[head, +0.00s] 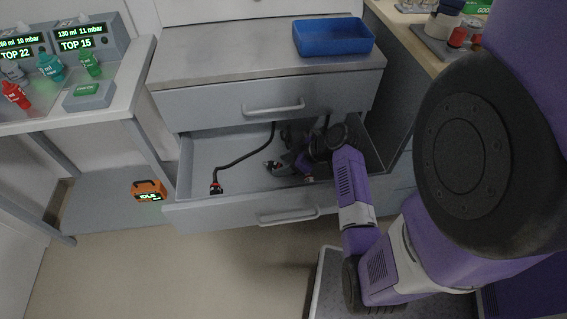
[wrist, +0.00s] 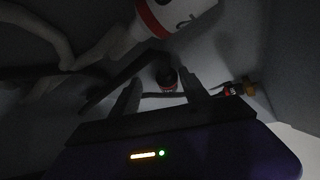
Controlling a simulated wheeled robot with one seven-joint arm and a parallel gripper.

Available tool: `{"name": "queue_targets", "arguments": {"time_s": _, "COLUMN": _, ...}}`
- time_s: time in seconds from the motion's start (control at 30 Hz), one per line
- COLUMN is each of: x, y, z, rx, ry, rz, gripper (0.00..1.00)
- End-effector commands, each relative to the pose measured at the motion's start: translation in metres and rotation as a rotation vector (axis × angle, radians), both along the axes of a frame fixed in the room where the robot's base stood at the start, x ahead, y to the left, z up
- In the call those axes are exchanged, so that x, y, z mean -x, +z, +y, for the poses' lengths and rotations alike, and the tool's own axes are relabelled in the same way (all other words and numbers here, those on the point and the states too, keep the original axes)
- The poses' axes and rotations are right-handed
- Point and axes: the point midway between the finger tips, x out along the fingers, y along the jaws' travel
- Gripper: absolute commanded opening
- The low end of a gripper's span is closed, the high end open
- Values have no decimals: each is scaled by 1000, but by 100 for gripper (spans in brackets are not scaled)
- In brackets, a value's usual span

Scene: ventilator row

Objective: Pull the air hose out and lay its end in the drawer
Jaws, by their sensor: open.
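The drawer (head: 190,165) is pulled open under the counter. A dark hose (head: 243,157) runs from the back of the drawer towards its front left. A black end piece with a red band (head: 216,188) lies at the hose's near end, inside the drawer by the front panel. My gripper (head: 277,168) is low inside the drawer, right of the hose, partly hidden by my arm. In the dim wrist view my gripper (wrist: 160,96) has its fingers apart. A dark cylinder with a red and white band (wrist: 167,78) shows beyond them; I cannot tell whether it is the hose end.
A white object with a red band (wrist: 172,14) shows close up in the wrist view. A blue tray (head: 333,38) stands on the counter above the drawer. An orange box (head: 149,191) sits on the low shelf at left. The drawer's left part has bare floor.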

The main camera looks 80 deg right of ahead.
Motion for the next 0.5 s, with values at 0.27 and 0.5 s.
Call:
{"name": "queue_targets", "arguments": {"time_s": 0.27, "x": 23, "y": 27, "z": 3, "rx": 2, "ry": -1, "rz": -1, "gripper": 53}}
{"name": "queue_targets", "arguments": {"time_s": 0.5, "x": 46, "y": 51, "z": 6, "rx": 1, "ry": -1, "rz": -1, "gripper": 53}}
